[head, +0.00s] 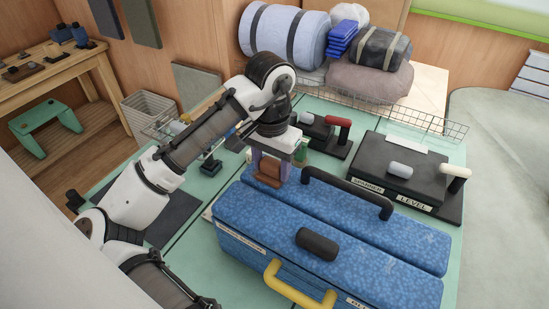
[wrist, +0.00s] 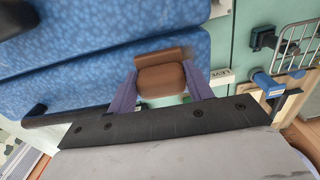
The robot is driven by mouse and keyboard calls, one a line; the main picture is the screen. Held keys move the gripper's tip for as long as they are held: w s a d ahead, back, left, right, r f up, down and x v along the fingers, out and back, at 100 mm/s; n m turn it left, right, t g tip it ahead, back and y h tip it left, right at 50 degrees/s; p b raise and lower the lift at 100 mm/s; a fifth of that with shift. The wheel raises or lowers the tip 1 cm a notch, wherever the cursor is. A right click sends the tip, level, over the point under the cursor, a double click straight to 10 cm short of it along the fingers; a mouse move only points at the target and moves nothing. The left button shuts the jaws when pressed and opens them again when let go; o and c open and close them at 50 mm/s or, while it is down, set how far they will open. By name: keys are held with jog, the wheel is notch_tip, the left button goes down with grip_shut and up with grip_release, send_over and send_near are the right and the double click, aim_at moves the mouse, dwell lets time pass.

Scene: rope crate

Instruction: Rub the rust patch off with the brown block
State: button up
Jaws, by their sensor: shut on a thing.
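The brown block (head: 267,177) is held between the purple fingers of my gripper (head: 271,163), beside the far left end of the blue speckled cases. In the wrist view, my gripper (wrist: 160,84) is shut on the block (wrist: 162,80), with one finger on each side. A wider brown part shows behind the block's near face. The block overlaps the edge between the blue case and the green tabletop in that view; I cannot tell whether it touches either. I see no rust patch in either view; the surface beyond the block is hidden.
Two blue cases (head: 330,209) with a black bar handle (head: 347,193) and a yellow handle (head: 298,287) fill the front of the green table. A black labelled box (head: 402,172) stands at right. A red-handled tool (head: 344,133) and wire rack (head: 425,122) lie behind.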

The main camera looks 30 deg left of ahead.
jog(key=shift+s+f, duration=0.1)
jog(key=shift+s, duration=1.15)
jog(key=shift+w+p, duration=0.15)
jog(key=shift+p, duration=0.15)
jog(key=shift+w+p, duration=0.6)
jog(key=shift+w, duration=1.2)
jog(key=shift+w, duration=1.8)
jog(key=shift+s+f, duration=0.1)
jog(key=shift+s, duration=1.8)
